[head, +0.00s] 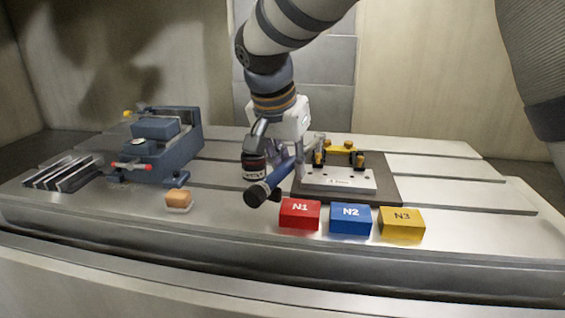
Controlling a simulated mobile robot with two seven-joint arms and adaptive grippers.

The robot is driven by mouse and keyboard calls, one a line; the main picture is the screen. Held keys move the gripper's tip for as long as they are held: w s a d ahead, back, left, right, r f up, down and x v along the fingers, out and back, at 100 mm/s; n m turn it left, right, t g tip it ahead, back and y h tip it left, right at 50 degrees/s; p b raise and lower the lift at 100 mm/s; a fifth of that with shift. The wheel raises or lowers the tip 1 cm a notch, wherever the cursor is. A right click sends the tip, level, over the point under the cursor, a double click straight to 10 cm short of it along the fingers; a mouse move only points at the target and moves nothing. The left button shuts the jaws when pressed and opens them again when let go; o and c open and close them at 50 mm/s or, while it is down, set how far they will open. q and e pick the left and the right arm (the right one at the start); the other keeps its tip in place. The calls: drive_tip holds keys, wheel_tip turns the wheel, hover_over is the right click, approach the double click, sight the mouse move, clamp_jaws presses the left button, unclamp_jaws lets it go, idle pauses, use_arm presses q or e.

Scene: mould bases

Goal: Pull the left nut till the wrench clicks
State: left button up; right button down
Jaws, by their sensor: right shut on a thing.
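My right gripper (286,158) hangs over the work table and is shut on a torque wrench. The wrench's blue handle (275,180) with its black end points toward the front left. The wrench head is mostly hidden behind the gripper, near the left side of the mould base (338,181). A yellow clamp (342,148) stands on the back of the base, with a dark and yellow nut at its left (319,157) and another at its right (360,160). I cannot tell whether the wrench sits on the left nut. My left gripper is out of view.
Red N1 (300,214), blue N2 (350,219) and yellow N3 (402,224) blocks stand in front of the base. A blue-grey vise (160,148), dark bars (62,173) and a small orange block (178,199) are at left. The table's right side is clear.

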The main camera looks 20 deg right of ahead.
drive_tip(key=shift+f, duration=0.4)
idle(0.3)
idle(0.4)
drive_tip(key=w+m, duration=0.1)
drive_tip(key=w+a+b, duration=0.1)
drive_tip(key=w+f+m+b, duration=0.1)
drive_tip(key=shift+w+a+m+g+h, duration=0.1)
drive_tip(key=shift+a+m+g+h, duration=0.2)
drive_tip(key=shift+a+g, duration=0.1)
drive_tip(key=shift+w+a+r+m+b, duration=0.15)
drive_tip(key=shift+w+a+m+b, duration=0.1)
drive_tip(key=shift+w+m+b, duration=0.15)
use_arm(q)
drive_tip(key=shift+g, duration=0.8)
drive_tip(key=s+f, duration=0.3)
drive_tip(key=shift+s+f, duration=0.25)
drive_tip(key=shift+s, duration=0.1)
use_arm(e)
drive_tip(key=shift+r, duration=0.25)
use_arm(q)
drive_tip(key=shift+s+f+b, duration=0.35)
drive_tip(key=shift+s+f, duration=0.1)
use_arm(e)
drive_tip(key=shift+w+a+m+g, duration=0.15)
drive_tip(key=shift+w+m+g, duration=0.15)
drive_tip(key=shift+w+m, duration=0.2)
